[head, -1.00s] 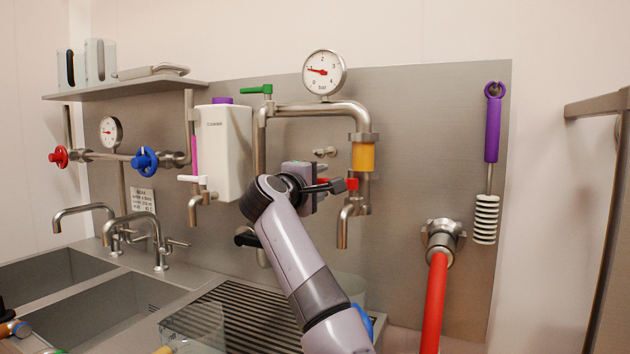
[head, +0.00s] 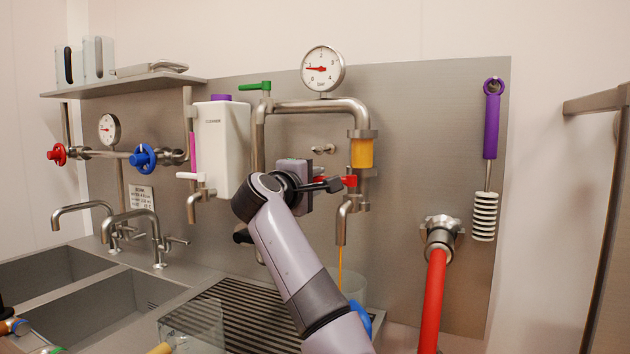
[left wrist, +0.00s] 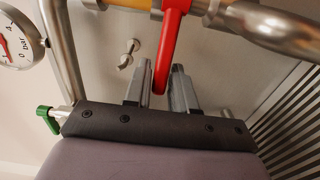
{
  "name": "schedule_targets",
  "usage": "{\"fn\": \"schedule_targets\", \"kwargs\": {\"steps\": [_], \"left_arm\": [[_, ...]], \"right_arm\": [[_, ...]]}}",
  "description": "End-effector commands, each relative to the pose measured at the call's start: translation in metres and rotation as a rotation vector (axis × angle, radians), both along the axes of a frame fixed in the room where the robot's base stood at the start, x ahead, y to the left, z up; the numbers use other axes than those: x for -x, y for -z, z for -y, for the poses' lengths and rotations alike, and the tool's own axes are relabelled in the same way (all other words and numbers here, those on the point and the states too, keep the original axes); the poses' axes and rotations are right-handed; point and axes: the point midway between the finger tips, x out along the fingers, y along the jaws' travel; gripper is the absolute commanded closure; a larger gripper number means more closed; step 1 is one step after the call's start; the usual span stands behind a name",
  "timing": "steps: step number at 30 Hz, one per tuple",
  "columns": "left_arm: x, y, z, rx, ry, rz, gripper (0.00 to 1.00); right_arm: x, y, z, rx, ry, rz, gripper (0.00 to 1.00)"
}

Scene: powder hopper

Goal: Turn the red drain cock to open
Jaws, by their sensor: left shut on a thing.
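The red drain cock (head: 350,181) sits on the pipe under the sight glass (head: 362,153), which holds orange contents. Its red lever (left wrist: 169,45) lies between the fingers of my left gripper (left wrist: 160,88) in the left wrist view. My left gripper (head: 334,185) is shut on this lever, partly hiding it in the head view. A thin orange stream (head: 340,257) runs from the spout (head: 342,228) below the cock. It falls toward a clear container (head: 353,286), partly hidden behind my left arm. My right gripper is not in view.
A pressure gauge (head: 322,68) tops the pipe, near a green lever (head: 255,87). A white dispenser (head: 220,150) hangs left of my gripper. A red hose (head: 433,300) and a purple-handled brush (head: 491,120) are to the right. A slatted drainer (head: 235,318) lies below.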

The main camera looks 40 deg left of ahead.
Motion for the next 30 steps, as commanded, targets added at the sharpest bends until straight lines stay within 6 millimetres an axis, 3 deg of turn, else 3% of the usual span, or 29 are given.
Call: {"fn": "schedule_targets", "kwargs": {"steps": [30], "left_arm": [[0.025, 0.003, 0.026, 0.002, 0.001, -0.006, 0.97]], "right_arm": [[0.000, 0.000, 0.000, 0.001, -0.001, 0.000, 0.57]]}}
